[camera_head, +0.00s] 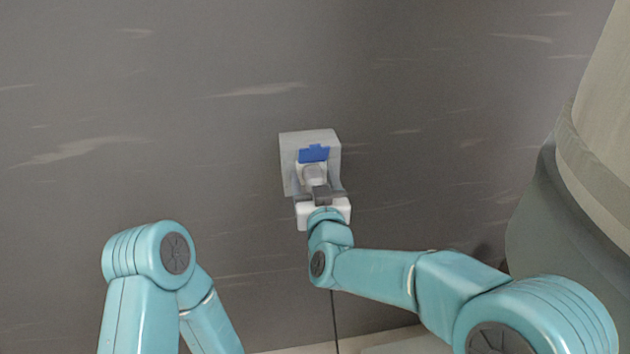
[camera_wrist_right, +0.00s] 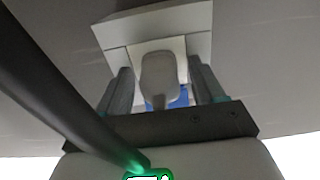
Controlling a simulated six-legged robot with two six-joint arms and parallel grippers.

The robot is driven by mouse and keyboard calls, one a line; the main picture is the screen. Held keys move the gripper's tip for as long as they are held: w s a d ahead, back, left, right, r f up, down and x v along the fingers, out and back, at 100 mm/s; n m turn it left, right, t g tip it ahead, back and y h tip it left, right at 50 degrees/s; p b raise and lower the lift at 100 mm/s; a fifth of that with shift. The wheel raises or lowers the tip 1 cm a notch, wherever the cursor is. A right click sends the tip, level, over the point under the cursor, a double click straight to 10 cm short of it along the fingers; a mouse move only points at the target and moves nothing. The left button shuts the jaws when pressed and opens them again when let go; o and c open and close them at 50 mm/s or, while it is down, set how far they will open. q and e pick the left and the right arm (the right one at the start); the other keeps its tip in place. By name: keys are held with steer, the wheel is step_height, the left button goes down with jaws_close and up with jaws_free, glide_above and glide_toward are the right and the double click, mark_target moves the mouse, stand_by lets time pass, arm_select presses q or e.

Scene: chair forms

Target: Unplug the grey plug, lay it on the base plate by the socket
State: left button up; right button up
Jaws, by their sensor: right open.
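The grey plug (camera_head: 313,174) sits at the socket on the light grey base plate (camera_head: 290,152). A blue part (camera_head: 314,153) shows just above the plug. In the right wrist view the plug (camera_wrist_right: 159,78) is in front of the base plate (camera_wrist_right: 190,20), with the blue part (camera_wrist_right: 178,98) partly hidden behind it. My right gripper (camera_head: 318,184) is open, its two fingers on either side of the plug with gaps visible in the wrist view. The socket opening is hidden by the plug. My left arm shows at lower left, but its gripper is out of view.
The base plate stands on a dark grey streaked surface (camera_head: 180,120) with clear room around it. A large pale rounded object (camera_head: 600,120) stands at the right. A dark bar (camera_wrist_right: 60,100) crosses the wrist view at left. A thin dark line (camera_head: 335,320) runs below my right wrist.

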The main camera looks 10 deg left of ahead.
steer(key=shift+b, duration=0.3)
stand_by(0.5)
jaws_close()
steer(key=shift+s+f, duration=0.1)
steer(key=shift+s, duration=0.05)
steer(key=shift+s+d+b, duration=0.1)
steer(key=shift+s+b, duration=0.05)
steer(key=shift+b, duration=0.15)
steer(key=shift+s+d+b, duration=0.3)
steer(key=shift+s, duration=0.55)
steer(key=shift+b+v, duration=1)
steer(key=shift+v, duration=0.75)
steer(key=shift+r, duration=0.2)
